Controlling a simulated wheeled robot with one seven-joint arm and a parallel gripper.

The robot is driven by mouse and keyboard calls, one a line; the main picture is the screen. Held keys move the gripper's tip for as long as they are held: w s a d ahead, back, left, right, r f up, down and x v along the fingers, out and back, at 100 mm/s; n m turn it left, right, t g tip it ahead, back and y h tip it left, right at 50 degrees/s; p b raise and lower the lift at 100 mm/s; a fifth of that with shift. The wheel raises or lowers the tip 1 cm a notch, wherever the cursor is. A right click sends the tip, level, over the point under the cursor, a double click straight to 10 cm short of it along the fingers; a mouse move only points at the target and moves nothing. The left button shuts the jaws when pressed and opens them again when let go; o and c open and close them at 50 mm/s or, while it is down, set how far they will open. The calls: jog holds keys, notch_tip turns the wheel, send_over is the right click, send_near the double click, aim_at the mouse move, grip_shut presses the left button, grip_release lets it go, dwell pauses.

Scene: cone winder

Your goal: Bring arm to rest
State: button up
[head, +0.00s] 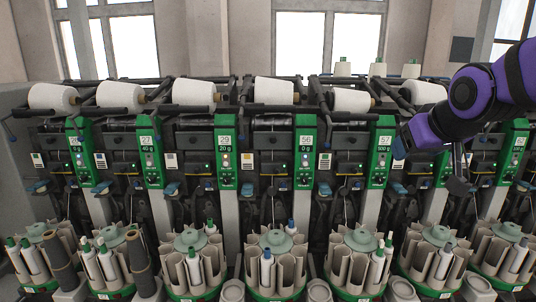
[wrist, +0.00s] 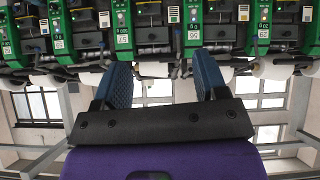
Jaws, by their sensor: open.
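My arm (head: 475,90) is purple and black and reaches in from the upper right of the head view, in front of the right part of the cone winder. My gripper shows in the wrist view (wrist: 162,62) with two blue fingers spread apart and nothing between them. In the head view the gripper end is partly hidden by the arm. The wrist view is upside down and shows the green winder panels beyond the fingers.
The winder has a row of green numbered panels (head: 305,155) with white yarn cones (head: 273,91) above. Round bobbin magazines (head: 276,285) stand along the front, and grey cups (head: 319,291) sit between some of them. Tall windows (head: 328,45) are behind.

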jog(key=s+f+g, duration=0.1)
jog(key=s+g, duration=0.1)
jog(key=s, duration=0.7)
jog(key=s+d+f+m+g, duration=0.1)
jog(key=s+g, duration=0.1)
jog(key=s, duration=0.8)
jog(key=shift+s+d+f, duration=0.25)
jog(key=shift+d+f, duration=0.05)
jog(key=shift+f, duration=0.05)
jog(key=shift+c, duration=0.2)
